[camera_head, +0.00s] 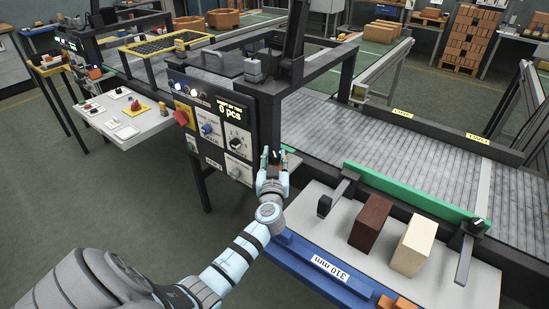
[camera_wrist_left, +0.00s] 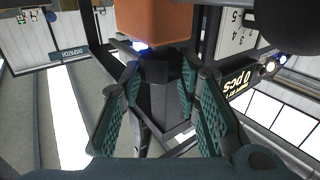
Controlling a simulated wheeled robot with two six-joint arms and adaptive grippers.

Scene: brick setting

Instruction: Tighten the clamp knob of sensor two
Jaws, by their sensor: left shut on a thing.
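My left gripper (camera_head: 273,158) is at the end of the pale blue arm, beside the control panel and the near end of the conveyor. Its green-padded fingers (camera_wrist_left: 160,100) stand on both sides of a dark, faceted knob (camera_wrist_left: 160,78) and are shut on it. In the head view the fingers and hand mostly hide this knob. No label naming sensor two can be read. My right gripper is in neither view.
The control panel (camera_head: 212,125) with knobs and a "0 pcs" display stands just left of the gripper. A green rail (camera_head: 415,192) carries black clamp brackets. A dark brown brick (camera_head: 371,222) and a cream brick (camera_head: 414,246) stand on the pale plate. A blue "310 mm" bar (camera_head: 300,262) runs in front.

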